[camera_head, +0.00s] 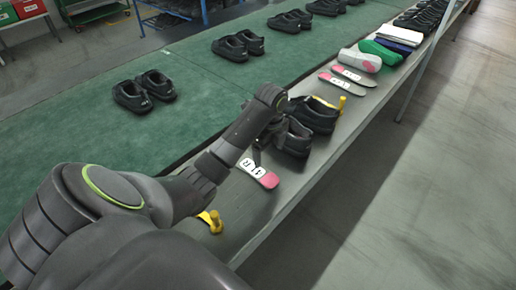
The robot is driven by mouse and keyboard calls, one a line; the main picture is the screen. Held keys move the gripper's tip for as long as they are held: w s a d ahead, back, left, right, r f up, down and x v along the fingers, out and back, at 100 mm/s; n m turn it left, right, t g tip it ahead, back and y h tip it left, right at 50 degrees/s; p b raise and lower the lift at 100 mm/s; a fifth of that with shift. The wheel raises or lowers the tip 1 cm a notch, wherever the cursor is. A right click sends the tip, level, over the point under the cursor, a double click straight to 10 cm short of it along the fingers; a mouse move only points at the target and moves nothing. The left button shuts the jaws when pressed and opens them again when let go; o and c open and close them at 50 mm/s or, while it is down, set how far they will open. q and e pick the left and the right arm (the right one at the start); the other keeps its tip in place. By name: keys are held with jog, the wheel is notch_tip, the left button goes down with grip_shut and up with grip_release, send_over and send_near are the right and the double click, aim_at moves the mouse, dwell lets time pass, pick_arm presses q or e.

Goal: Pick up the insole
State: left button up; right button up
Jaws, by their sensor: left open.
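A grey insole (258,172) with white labels and a pink end lies on the grey bench ledge, in front of a pair of black shoes. My left arm reaches in from the left. My left gripper (257,151) points down just above the far part of this insole and is open. The arm hides part of the insole's far end, and I cannot tell whether the fingers touch it. Two more insoles (348,77) lie side by side farther along the ledge. My right gripper is not in view.
Black shoes (313,115) stand just beyond the gripper. A yellow tool (214,221) lies on the near ledge, and another yellow piece (341,104) is by the shoes. Several shoe pairs stand on the green belt (200,70). Folded cloths (380,50) lie farther back.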

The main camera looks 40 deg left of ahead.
aim_at(267, 178)
pick_arm(q)
notch_tip(267, 178, down, 6)
jog(key=b, duration=0.5)
jog(key=shift+d, duration=0.1)
jog(key=shift+s+f+b, duration=0.1)
jog(key=shift+f+b, duration=0.25)
jog(key=shift+b, duration=0.15)
jog(key=shift+f, duration=0.3)
jog(key=shift+s+f+b, duration=0.2)
jog(key=shift+f+b, duration=0.15)
jog(key=shift+f, duration=1.85)
jog(key=c, duration=1.1)
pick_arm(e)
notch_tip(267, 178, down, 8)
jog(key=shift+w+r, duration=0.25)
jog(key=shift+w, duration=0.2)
